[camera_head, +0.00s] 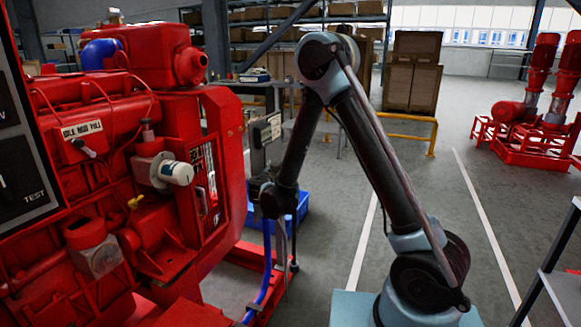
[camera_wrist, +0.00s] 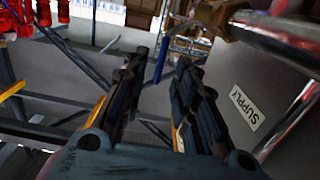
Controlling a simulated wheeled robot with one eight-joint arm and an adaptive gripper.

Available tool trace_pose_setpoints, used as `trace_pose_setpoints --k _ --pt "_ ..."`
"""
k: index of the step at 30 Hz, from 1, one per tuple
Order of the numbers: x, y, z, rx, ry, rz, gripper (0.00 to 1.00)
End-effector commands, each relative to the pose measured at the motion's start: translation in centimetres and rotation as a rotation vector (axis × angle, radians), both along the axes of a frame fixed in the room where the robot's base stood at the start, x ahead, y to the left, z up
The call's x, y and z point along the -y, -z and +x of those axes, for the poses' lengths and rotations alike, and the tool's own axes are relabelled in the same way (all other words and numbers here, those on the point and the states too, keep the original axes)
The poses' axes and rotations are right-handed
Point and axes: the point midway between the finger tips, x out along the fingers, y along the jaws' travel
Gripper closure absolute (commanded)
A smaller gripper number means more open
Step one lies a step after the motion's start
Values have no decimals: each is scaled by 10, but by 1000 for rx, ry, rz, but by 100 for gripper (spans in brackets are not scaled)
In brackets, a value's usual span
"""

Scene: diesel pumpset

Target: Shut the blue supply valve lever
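In the wrist view my gripper (camera_wrist: 163,58) has its two dark fingers apart, with a clear gap. A thin blue bar (camera_wrist: 162,48) shows in line with that gap; I cannot tell whether it is the valve lever or a rack post behind. A grey panel with a SUPPLY label (camera_wrist: 243,108) stands right of the fingers, with a shiny pipe (camera_wrist: 285,42) across its top. In the head view my gripper (camera_head: 288,255) hangs low beside the red engine (camera_head: 165,130), below a small sign plate (camera_head: 267,130). The valve lever is not clearly visible there.
A blue hose (camera_head: 265,265) runs down beside my gripper. A blue bin (camera_head: 303,208) sits on the floor behind. Shelves, wooden crates (camera_head: 412,85) and a yellow rail (camera_head: 405,118) stand further back. Red pumps (camera_head: 530,110) are far right; the floor between is open.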

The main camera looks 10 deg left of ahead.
Motion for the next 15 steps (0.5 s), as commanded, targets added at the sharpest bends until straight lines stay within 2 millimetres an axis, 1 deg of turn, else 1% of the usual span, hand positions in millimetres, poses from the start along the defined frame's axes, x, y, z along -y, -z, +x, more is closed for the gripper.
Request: trace_pose_setpoints --k 1,3,9,12,15 --pt "-4 0 -10 0 -5 0 73" --pt "-7 -1 -24 0 -5 0 73" --pt "-13 -2 -59 -1 -4 0 73" --pt "-16 -2 -72 -1 -3 0 73" --pt "-17 -2 -80 -1 -2 0 73"
